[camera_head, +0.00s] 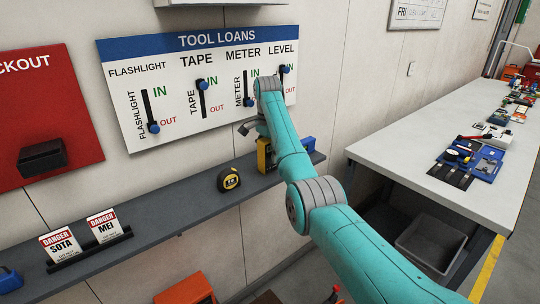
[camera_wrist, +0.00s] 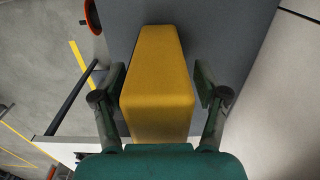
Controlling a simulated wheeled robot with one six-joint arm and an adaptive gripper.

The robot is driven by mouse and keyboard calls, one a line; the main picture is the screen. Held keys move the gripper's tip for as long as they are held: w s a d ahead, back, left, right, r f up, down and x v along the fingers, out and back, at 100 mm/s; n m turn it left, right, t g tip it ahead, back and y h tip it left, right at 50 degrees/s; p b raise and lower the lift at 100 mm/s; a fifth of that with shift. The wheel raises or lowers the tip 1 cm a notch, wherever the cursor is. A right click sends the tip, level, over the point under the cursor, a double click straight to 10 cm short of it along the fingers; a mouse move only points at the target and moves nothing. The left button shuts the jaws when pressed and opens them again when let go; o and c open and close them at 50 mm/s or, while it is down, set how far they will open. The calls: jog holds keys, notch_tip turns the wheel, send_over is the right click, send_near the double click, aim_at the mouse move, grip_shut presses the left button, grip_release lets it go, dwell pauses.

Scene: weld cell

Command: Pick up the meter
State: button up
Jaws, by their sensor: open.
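The meter appears as a yellow block (camera_head: 264,154) on the grey wall shelf, partly hidden behind my arm. In the wrist view the yellow meter (camera_wrist: 157,80) fills the middle, with its plain side towards the camera. My gripper (camera_wrist: 163,88) is open, with one finger on each side of the meter. A gap shows at the right finger; the left finger is very close, and I cannot tell whether it touches. In the head view my arm hides most of the gripper.
A yellow-black tape measure (camera_head: 229,180) sits left of the meter on the shelf (camera_head: 180,213). A blue object (camera_head: 308,145) is to its right. The TOOL LOANS board (camera_head: 180,70) hangs behind. A long workbench (camera_head: 410,150) stands at right.

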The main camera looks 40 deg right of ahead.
jog(key=shift+f, duration=0.2)
grip_shut()
jog(key=shift+r, duration=0.1)
